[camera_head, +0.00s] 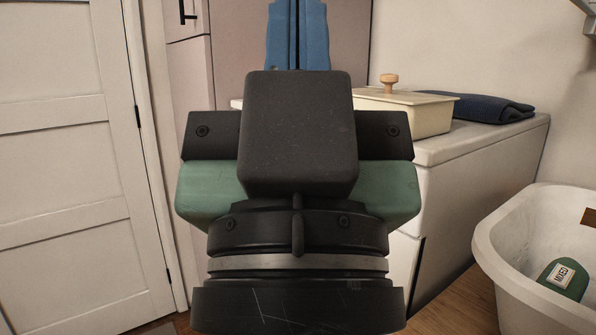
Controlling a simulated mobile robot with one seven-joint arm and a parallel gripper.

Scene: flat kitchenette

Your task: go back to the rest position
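My gripper (297,32) is in the middle of the head view, seen from behind and pointing away. Its two blue fingers lie close together side by side, with dark strips along the middle. I see nothing held between them. The tips run out of the top of the picture, and a dark block on my wrist hides the finger bases. The gripper stands in front of a grey-pink cabinet front and appears clear of it.
A counter (480,150) at right bears a cream lidded box (425,116) with a wooden knob and a folded navy cloth (487,108). A white tub (492,245) at lower right holds a green item (548,271) labelled MIXED. A white door (65,170) stands at left.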

